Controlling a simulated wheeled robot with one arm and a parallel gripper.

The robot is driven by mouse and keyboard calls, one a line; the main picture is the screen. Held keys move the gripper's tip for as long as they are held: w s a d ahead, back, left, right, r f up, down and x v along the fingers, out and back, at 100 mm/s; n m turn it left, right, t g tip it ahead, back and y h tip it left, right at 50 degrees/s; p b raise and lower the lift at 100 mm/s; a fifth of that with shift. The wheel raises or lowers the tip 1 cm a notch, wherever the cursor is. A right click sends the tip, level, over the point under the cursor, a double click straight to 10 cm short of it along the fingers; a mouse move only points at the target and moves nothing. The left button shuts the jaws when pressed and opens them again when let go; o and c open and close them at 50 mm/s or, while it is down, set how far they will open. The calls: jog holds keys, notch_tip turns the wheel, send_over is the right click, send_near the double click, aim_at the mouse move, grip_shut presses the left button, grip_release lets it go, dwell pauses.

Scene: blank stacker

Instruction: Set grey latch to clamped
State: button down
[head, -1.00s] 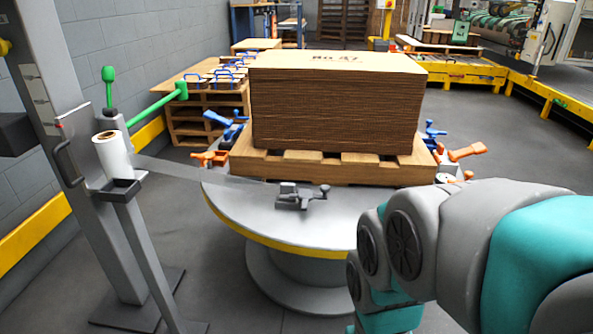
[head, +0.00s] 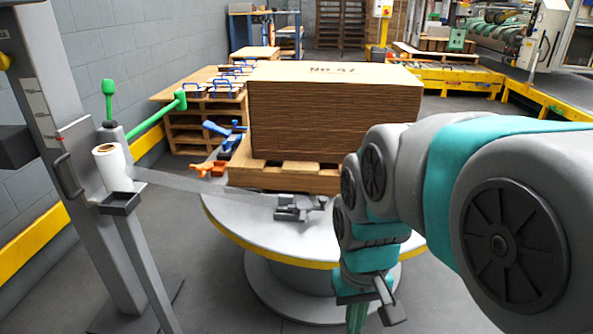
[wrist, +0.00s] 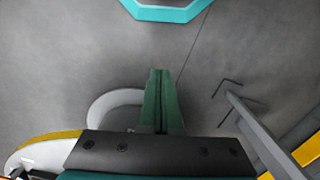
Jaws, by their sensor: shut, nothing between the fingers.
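The grey latch (head: 294,208) sits on the near edge of the round grey turntable (head: 260,225), in front of the pallet. Its short handle points to the right and looks low, but I cannot tell its exact setting. A grey film strip runs from the left to the latch. My gripper (head: 356,322) hangs below and to the right of the latch, in front of the turntable, apart from it and partly cut off by the lower edge. In the wrist view its green fingers (wrist: 160,78) are shut with nothing between them, above bare floor. The latch is not clear in the wrist view.
A brown cardboard stack (head: 330,115) stands on a wooden pallet (head: 285,178) on the turntable. Blue and orange clamps (head: 208,168) show at its left. A wrapper post with a white film roll (head: 112,166) stands left. Floor in front is clear.

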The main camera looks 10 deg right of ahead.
aim_at(314, 209)
jog(key=w+d+r+t+p, duration=0.1)
jog(key=w+r, duration=0.3)
jog(key=w, duration=0.8)
jog(key=w+d+r+t+p, duration=0.1)
jog(key=w+r, duration=0.3)
jog(key=w, duration=0.8)
jog(key=w+d+r+t+p, duration=0.1)
jog(key=w+r+t+p, duration=0.1)
jog(key=w, duration=1)
notch_tip(314, 209, up, 2)
jog(key=shift+w+r+m+p, duration=0.15)
jog(key=shift+r+m+p, duration=0.15)
jog(key=shift+p, duration=0.5)
jog(key=shift+f, duration=0.1)
jog(key=x, duration=1)
jog(key=shift+w+d, duration=0.1)
jog(key=shift+w, duration=0.05)
jog(key=shift+s, duration=1.95)
